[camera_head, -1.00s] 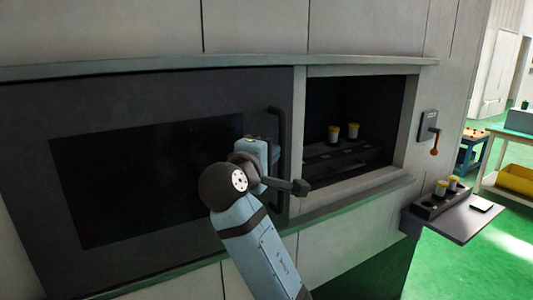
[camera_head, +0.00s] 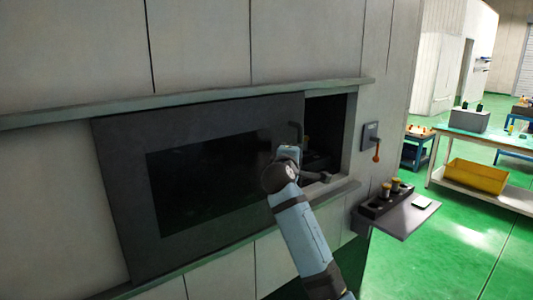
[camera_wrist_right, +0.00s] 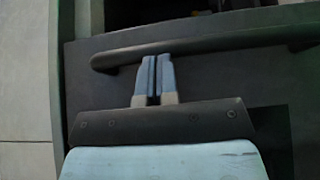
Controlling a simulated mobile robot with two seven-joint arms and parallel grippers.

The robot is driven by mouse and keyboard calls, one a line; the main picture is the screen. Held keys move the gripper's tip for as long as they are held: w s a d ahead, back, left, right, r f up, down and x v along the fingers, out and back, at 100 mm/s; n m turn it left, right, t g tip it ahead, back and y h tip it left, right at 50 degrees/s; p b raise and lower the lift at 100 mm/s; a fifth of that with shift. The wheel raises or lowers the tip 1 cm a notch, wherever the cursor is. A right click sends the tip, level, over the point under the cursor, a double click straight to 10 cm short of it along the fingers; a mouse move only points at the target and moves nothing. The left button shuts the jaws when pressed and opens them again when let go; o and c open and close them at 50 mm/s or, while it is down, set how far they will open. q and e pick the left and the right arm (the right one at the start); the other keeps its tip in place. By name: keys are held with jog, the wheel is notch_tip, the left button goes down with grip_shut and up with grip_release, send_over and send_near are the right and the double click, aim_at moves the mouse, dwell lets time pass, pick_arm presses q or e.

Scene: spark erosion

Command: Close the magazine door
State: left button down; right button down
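The magazine door (camera_head: 125,165) is a dark grey sliding panel with a black window. It covers most of the wall opening, and a narrow dark gap (camera_head: 328,115) shows at its right. Its bar handle (camera_head: 297,130) stands near the door's right edge, and the handle also crosses the right wrist view (camera_wrist_right: 215,44). My right gripper (camera_head: 288,152) is at the handle. In the right wrist view its two blue fingers (camera_wrist_right: 151,75) are together, with their tips against the side of the bar, not around it. My left gripper is out of view.
A lever switch (camera_head: 372,141) with an orange handle is on the wall right of the opening. Below it a small shelf (camera_head: 410,218) juts out with a dark holder and two capped jars. A table (camera_head: 465,180) with a yellow bin stands further right on green floor.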

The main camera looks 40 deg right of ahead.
jog(key=d+p, duration=0.4)
jog(key=d, duration=3.1)
jog(key=shift+w+d, duration=0.25)
jog(key=shift+d, duration=0.05)
jog(key=shift+r, duration=0.15)
jog(key=shift+s+r, duration=0.1)
jog(key=shift+r, duration=0.05)
